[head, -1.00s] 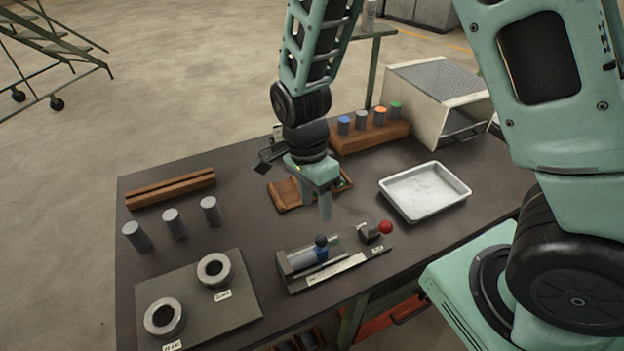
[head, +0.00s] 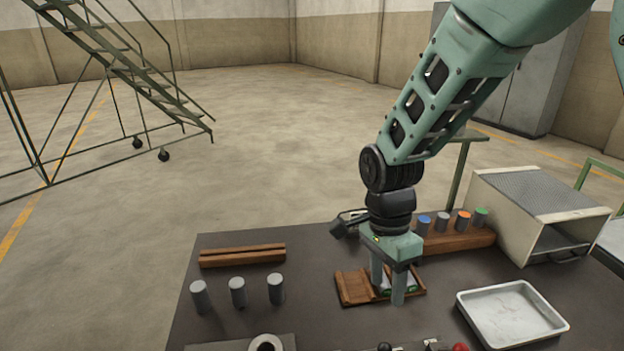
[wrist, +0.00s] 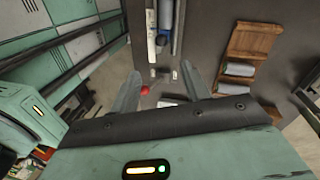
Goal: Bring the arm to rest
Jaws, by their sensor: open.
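My gripper (head: 388,288) hangs over the dark table (head: 320,255), fingers apart and pointing down. It is empty; in the wrist view both fingers (wrist: 162,92) stand spread with nothing between them. In the head view it is in front of a wooden cradle (head: 354,288), which it partly hides. In the wrist view the cradle (wrist: 262,38) shows at the upper right with grey cylinders in it. My arm reaches down from the upper right.
Several colour-topped cylinders stand in a wooden block (head: 456,240) behind my gripper. A white tray (head: 512,330) and a beige furnace box (head: 545,205) are to the right. Upright grey cylinders (head: 238,292) and a grooved wooden bar (head: 242,254) are at the left. A stair (head: 125,75) stands far left.

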